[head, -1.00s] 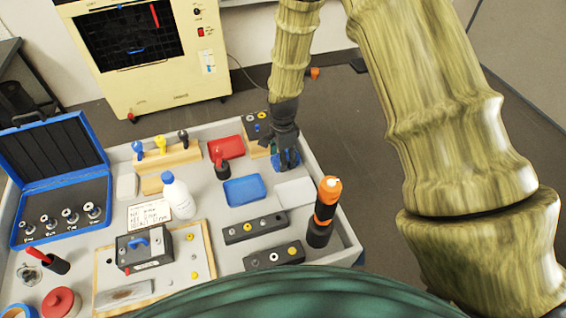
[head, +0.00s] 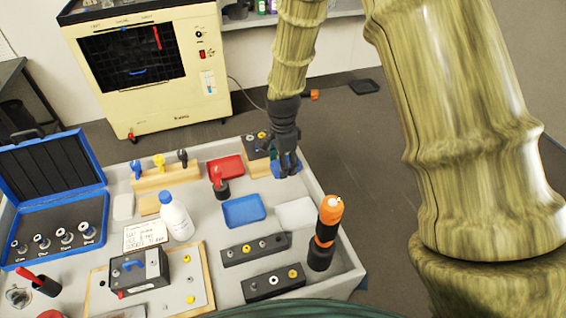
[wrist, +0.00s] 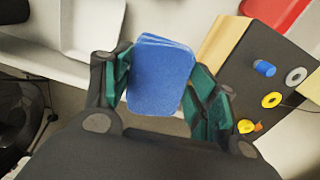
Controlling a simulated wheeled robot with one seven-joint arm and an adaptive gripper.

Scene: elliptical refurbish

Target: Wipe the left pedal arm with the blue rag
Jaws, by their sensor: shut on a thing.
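The blue rag (wrist: 162,75) is a folded pad held between the green-lined fingers of my gripper (wrist: 160,88) in the wrist view. In the head view my gripper (head: 287,163) points down at the table's far right edge, with the rag (head: 281,168) partly hidden behind the fingers. Two dark bars with round fittings, the upper one (head: 256,249) and the lower one (head: 274,283), lie on the table nearer me, apart from the rag. They may be pedal arms; I cannot tell which is the left one.
A dark block with knobs (wrist: 262,72) stands beside my gripper. An orange-and-black upright tool (head: 325,232) stands at the right edge. A white bottle (head: 176,216) stands left of the blue tray.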

